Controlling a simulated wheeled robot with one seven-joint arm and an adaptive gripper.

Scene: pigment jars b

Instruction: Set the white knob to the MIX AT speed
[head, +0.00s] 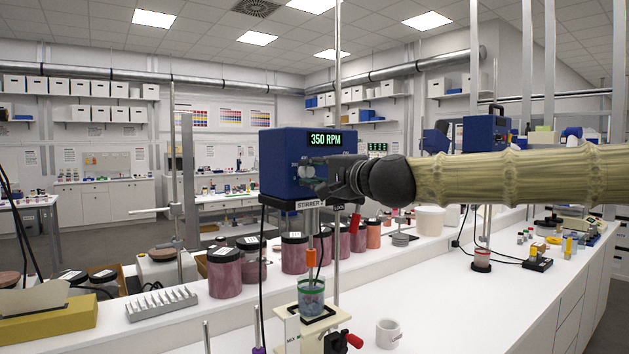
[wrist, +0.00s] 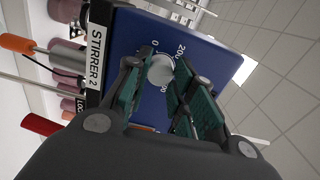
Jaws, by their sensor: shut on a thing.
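The blue stirrer box (head: 290,155) shows "350 RPM" in green on its display (head: 326,139). In the wrist view its front (wrist: 205,45) bears the white knob (wrist: 160,69), with scale numbers around it, 0 and 200 among them. My gripper (head: 322,178) is at the front of the box. In the wrist view its green-padded fingers (wrist: 162,80) are shut on the knob, one on each side. The fingers hide part of the dial, and I cannot make out a pointer mark. A card (head: 292,335) low on the stand begins with "MIX"; its speed is not readable.
A glass beaker (head: 311,300) stands under the stirrer shaft. A vertical rod (head: 337,250) and a red-handled clamp (head: 354,228) are close to my gripper. Pigment jars (head: 225,272) line the bench on the left. A white mug (head: 388,334) stands at the front; the bench right of it is clear.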

